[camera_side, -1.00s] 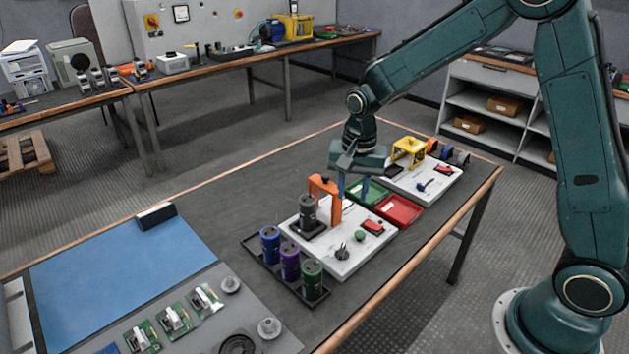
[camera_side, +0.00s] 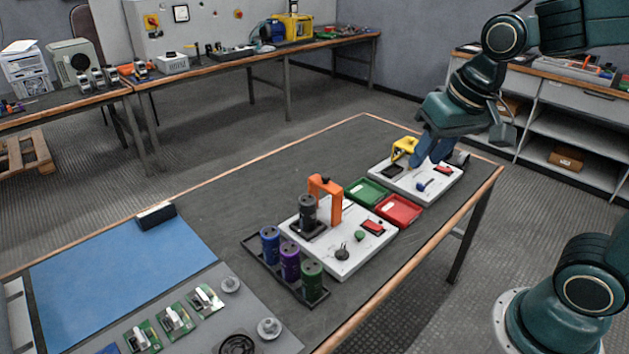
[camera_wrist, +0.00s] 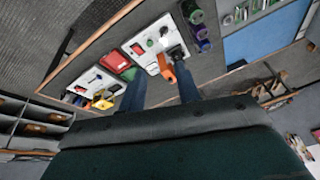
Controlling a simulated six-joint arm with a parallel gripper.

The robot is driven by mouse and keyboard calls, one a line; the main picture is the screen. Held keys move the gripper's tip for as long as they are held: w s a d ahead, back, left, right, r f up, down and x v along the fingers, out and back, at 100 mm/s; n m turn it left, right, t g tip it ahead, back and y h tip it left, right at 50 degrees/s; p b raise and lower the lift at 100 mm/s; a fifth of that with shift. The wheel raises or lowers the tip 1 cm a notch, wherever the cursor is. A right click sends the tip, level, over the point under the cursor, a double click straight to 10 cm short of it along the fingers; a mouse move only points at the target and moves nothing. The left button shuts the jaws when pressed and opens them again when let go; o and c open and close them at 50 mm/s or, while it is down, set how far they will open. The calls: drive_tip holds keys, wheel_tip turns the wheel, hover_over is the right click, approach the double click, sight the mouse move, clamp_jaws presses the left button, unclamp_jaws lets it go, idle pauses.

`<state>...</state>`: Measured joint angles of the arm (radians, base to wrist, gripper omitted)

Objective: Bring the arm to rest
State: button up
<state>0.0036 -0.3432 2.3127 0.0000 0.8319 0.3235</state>
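My gripper (camera_side: 430,155) is raised above the right end of the table in the side view, in front of the yellow frame fixture and the far white board. In the wrist view my gripper (camera_wrist: 157,75) shows two blue fingers apart with nothing between them. A dark grey capacitor (camera_side: 308,212) stands upright on the near white board (camera_side: 345,262), beside the orange bracket (camera_side: 326,188). Blue (camera_side: 270,244), purple (camera_side: 290,262) and green (camera_side: 312,280) capacitors stand in a dark rack at that board's left.
The far white board (camera_side: 400,184) carries the yellow frame (camera_side: 404,148). Green (camera_side: 367,191) and red (camera_side: 398,210) trays lie between the boards. A blue mat (camera_side: 110,260) and several small circuit boards lie at the left. The table's middle back is clear.

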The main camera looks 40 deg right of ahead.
drive_tip(key=s+r+n+t, duration=0.1)
drive_tip(key=s+n, duration=0.2)
drive_tip(key=s, duration=0.6)
drive_tip(key=shift+r+n+t, duration=0.15)
drive_tip(key=shift+n+t, duration=0.15)
drive_tip(key=shift+n, duration=0.1)
